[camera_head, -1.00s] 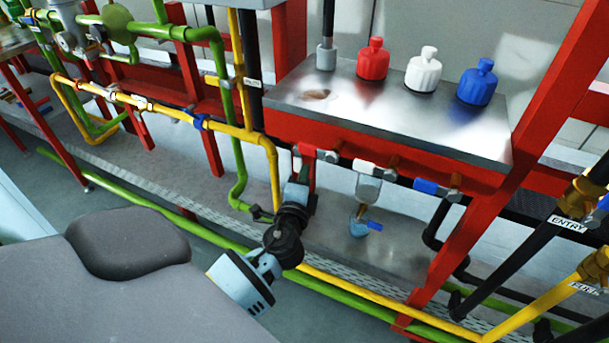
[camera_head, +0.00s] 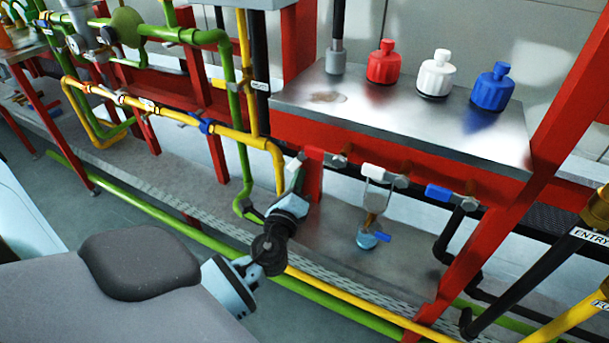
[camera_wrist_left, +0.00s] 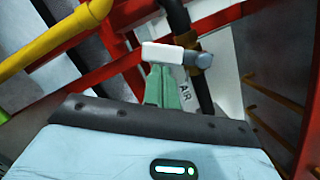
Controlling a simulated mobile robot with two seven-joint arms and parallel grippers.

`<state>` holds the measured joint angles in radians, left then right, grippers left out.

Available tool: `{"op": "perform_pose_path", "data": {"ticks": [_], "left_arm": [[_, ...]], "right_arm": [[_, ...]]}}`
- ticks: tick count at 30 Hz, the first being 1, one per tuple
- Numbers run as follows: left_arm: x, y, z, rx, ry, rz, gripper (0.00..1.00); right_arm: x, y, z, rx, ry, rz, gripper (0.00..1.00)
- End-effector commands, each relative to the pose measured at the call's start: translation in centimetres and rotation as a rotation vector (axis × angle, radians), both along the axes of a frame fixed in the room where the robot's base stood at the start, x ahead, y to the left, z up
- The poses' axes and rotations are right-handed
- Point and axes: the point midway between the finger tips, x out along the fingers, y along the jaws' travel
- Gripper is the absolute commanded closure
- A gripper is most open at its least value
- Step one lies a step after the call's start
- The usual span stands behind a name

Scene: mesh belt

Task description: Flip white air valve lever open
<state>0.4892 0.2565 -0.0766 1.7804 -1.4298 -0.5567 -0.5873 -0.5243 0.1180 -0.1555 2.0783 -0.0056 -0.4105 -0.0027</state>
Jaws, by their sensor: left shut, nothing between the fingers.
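The white lever (camera_wrist_left: 168,53) points left from its grey valve body (camera_wrist_left: 203,61) in the left wrist view, with an AIR label (camera_wrist_left: 186,90) below it. My left gripper (camera_wrist_left: 160,75) is shut and empty, its greenish fingertips just under the lever; contact cannot be told. In the head view my left gripper (camera_head: 295,168) is at the left of the row of valves, beside the leftmost valve (camera_head: 335,160). My right gripper is not in view.
A metal shelf (camera_head: 310,105) above the valves holds a red bottle (camera_head: 384,64), a white bottle (camera_head: 436,75) and a blue bottle (camera_head: 492,88). A blue-handled valve (camera_head: 440,193) is to the right. Yellow pipes (camera_head: 265,145) and red frame posts crowd the left.

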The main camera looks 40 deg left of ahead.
Motion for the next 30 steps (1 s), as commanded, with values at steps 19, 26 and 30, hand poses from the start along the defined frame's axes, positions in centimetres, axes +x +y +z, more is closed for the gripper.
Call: {"op": "perform_pose_path", "data": {"ticks": [19,26,30], "left_arm": [[-0.8,3.3,1.4,0.597,0.141,0.002,1.0],[-0.9,4.0,2.2,0.772,0.183,0.002,1.0],[-1.0,4.3,2.6,0.85,0.201,0.003,1.0]], "right_arm": [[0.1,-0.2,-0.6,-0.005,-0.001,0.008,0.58],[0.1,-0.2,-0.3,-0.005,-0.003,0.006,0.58],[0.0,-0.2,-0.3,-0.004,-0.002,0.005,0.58]]}}
